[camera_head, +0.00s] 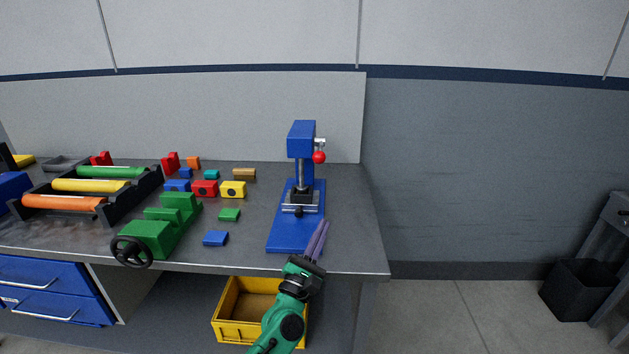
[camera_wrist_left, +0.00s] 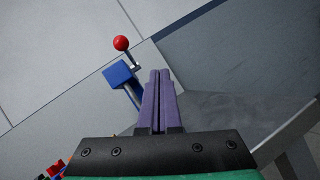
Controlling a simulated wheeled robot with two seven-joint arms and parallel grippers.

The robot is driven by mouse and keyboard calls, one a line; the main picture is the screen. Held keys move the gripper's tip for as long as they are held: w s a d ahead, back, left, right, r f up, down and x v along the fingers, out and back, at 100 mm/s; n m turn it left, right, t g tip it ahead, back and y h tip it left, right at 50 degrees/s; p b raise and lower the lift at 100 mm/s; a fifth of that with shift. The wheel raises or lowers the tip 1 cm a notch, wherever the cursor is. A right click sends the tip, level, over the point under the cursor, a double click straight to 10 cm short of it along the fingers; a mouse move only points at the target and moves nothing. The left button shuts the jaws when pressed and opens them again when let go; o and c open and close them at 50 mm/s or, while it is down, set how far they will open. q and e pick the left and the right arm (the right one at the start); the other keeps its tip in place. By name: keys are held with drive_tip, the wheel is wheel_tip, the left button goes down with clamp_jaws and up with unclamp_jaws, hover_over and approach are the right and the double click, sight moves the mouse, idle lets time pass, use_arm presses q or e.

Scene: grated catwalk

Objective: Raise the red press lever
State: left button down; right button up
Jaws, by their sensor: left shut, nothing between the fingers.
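A blue press (camera_head: 301,140) stands upright on its blue base plate (camera_head: 287,237) near the right end of the workbench. Its lever is a short metal rod with a red ball knob (camera_head: 319,157) on the right side of the press head. The knob (camera_wrist_left: 121,43) and the press head (camera_wrist_left: 118,74) also show in the left wrist view, beyond the fingers and to the left. My left gripper (camera_head: 318,238) has purple fingers, shut and empty, in front of the base plate's right side, below the knob and apart from it. My right gripper is not in view.
Several coloured blocks (camera_head: 233,189) and a green vise-like device (camera_head: 158,227) with a black handwheel lie left of the press. A rack (camera_head: 118,207) holds coloured rollers. A yellow crate (camera_head: 222,332) sits below the bench. The bench right of the press (camera_head: 351,220) is clear.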

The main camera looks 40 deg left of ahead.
use_arm(q)
drive_tip(key=s+a+n+g+y, duration=0.1)
drive_tip(key=a+n+g+y, duration=0.1)
drive_tip(key=a+n+y, duration=0.4)
drive_tip(key=w+a+r+p, duration=0.2)
drive_tip(key=w+r+p, duration=0.4)
drive_tip(key=w+r, duration=0.2)
drive_tip(key=shift+w+a+r+n+h+p, duration=0.3)
drive_tip(key=shift+a+r+h, duration=0.05)
drive_tip(key=shift+r+h, duration=0.1)
drive_tip(key=shift+w+r, duration=0.1)
